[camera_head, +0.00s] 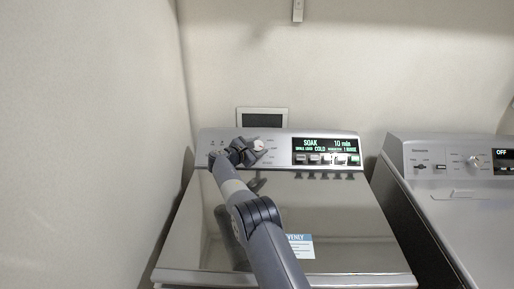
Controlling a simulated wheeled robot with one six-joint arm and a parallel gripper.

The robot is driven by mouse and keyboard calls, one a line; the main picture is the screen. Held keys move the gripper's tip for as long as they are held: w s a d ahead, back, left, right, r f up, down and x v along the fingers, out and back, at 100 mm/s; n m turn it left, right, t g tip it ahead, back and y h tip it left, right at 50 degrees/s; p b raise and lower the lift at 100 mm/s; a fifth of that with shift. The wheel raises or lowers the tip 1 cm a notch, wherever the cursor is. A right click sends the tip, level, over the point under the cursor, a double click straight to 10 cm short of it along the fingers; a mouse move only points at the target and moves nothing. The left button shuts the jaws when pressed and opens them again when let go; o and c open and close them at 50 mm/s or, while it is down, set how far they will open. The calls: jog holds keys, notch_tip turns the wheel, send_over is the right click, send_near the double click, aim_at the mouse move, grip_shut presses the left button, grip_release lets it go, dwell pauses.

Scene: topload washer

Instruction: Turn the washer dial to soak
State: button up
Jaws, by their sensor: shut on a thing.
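The washer (285,205) is a silver top-loader with its lid down and a raised control panel along the back. Its dial (259,144) is a pale round knob on the left half of the panel. My gripper (254,147) is at the dial and shut on it, covering part of it. The display (326,144) right of the dial is lit and reads "SOAK" and "10 min", with smaller text such as "COLD" below. My arm reaches across the lid from the bottom of the view.
A row of buttons (327,159) lies under the display. A second machine (460,200) with its own dial (473,162) and a display reading "OFF" (502,154) stands to the right. A wall (90,140) rises close on the left. A label (300,246) is on the lid.

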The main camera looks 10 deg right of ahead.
jog(key=o, duration=1)
jog(key=shift+c, duration=0.2)
jog(key=b+v, duration=0.3)
jog(key=v, duration=0.7)
jog(key=shift+s+a, duration=0.25)
jog(key=shift+s, duration=0.05)
